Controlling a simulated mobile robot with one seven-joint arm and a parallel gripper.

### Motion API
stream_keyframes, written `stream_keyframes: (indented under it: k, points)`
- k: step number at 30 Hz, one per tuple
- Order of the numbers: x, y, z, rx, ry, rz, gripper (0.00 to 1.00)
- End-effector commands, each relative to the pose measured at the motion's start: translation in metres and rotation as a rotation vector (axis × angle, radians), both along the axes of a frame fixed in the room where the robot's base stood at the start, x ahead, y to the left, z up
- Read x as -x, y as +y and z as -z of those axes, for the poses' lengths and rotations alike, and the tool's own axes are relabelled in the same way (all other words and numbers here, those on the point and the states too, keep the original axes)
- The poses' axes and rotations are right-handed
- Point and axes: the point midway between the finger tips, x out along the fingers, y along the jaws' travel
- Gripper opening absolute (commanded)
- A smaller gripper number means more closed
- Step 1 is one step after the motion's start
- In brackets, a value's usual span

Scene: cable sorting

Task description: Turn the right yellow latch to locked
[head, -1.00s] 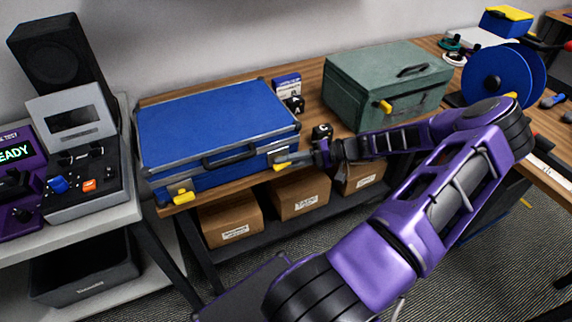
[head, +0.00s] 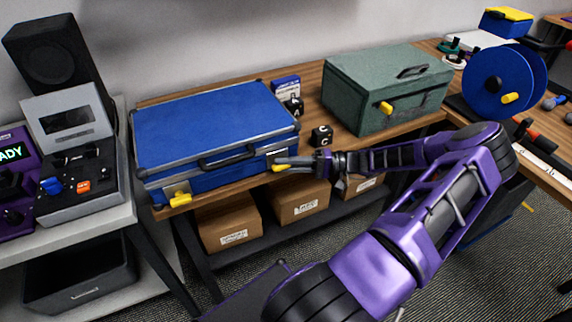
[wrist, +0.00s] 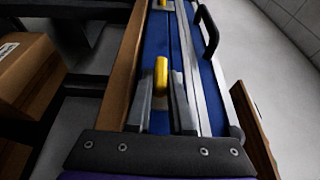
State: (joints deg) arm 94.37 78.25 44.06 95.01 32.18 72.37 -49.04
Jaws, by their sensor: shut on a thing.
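The blue case (head: 215,122) lies closed on the wooden bench, with a black handle on its front. Its right yellow latch (head: 278,168) is at the right end of the front face, partly hidden by my gripper (head: 290,161). In the wrist view the yellow latch (wrist: 161,76) stands between the two grey fingers of my gripper (wrist: 161,92), which are shut on it. The latch's exact angle is hard to tell. The left yellow latch (head: 180,199) is at the lower left of the case front, apart from my gripper.
A green box (head: 385,85) with its own yellow latch (head: 386,108) stands to the right. A black cube marked C (head: 322,135) sits close behind my gripper. Cardboard boxes (head: 298,203) stand on the shelf below. The floor in front is open.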

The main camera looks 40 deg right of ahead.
Motion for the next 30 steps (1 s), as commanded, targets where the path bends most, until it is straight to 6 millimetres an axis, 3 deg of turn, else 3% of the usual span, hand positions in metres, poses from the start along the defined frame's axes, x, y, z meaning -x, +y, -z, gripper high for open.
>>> stream_keyframes:
  k: [2, 3, 7, 20, 30]
  points:
    - [0.001, 0.002, 0.000, -0.003, 0.001, -0.005, 0.00]
    - [0.001, 0.002, 0.000, -0.003, 0.001, -0.005, 0.27]
    - [0.000, 0.002, 0.000, -0.002, 0.001, -0.004, 0.50]
    - [0.006, -0.009, 0.001, 0.002, 0.001, 0.001, 0.50]
    - [0.051, -0.070, 0.003, 0.002, 0.002, 0.002, 0.50]
